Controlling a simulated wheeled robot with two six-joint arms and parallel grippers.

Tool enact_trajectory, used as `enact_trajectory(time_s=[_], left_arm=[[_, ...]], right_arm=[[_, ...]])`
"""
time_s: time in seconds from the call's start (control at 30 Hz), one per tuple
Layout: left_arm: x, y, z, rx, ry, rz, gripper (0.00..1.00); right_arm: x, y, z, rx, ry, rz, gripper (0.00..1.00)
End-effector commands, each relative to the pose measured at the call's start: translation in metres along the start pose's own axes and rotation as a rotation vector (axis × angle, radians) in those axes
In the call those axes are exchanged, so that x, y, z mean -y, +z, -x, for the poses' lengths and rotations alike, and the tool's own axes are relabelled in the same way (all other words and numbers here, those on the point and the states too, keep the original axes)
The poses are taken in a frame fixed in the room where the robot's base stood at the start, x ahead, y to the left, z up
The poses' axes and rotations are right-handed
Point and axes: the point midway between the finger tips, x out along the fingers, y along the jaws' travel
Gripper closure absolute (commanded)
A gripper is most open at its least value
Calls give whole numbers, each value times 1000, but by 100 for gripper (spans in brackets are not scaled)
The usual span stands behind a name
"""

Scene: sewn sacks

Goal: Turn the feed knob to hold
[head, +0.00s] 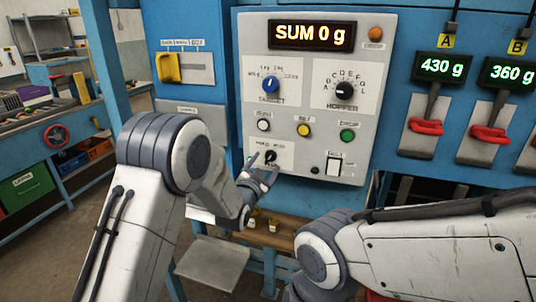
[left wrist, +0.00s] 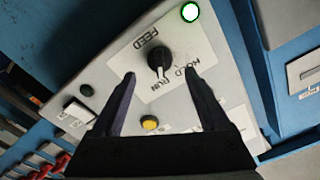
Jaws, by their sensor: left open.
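The feed knob (head: 270,157) is a small black knob low on the grey control panel (head: 375,60). In the left wrist view the knob (left wrist: 159,58) sits on a white plate (left wrist: 200,55) marked FEED, HOLD and RUN. Its white pointer faces the side with the HOLD and RUN words; I cannot tell surely which one it indicates. My left gripper (head: 264,167) is open in front of the knob. In the left wrist view its two dark fingers (left wrist: 160,74) stand either side of the knob, with gaps showing. My right gripper is out of view.
A yellow button (head: 304,130), green button (head: 347,135) and white rocker switch (head: 334,168) are close by. A lit green round lamp (left wrist: 190,12) is near the plate. My right arm crosses the lower right.

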Motion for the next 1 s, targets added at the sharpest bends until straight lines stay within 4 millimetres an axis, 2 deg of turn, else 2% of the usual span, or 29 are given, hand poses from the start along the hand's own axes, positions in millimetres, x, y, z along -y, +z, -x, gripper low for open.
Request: enact_trajectory(time_s=[0.1,0.23,0.63,0.83,1.0], left_arm=[[2,-2,-19,1,0,1,22],[2,-1,-31,1,-1,1,22],[2,2,-37,2,-2,1,22],[2,2,-37,2,-2,1,98],[2,2,-37,2,-2,5,100]], right_arm=[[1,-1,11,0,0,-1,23],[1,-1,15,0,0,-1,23],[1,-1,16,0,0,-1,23],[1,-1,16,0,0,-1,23],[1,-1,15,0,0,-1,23]])
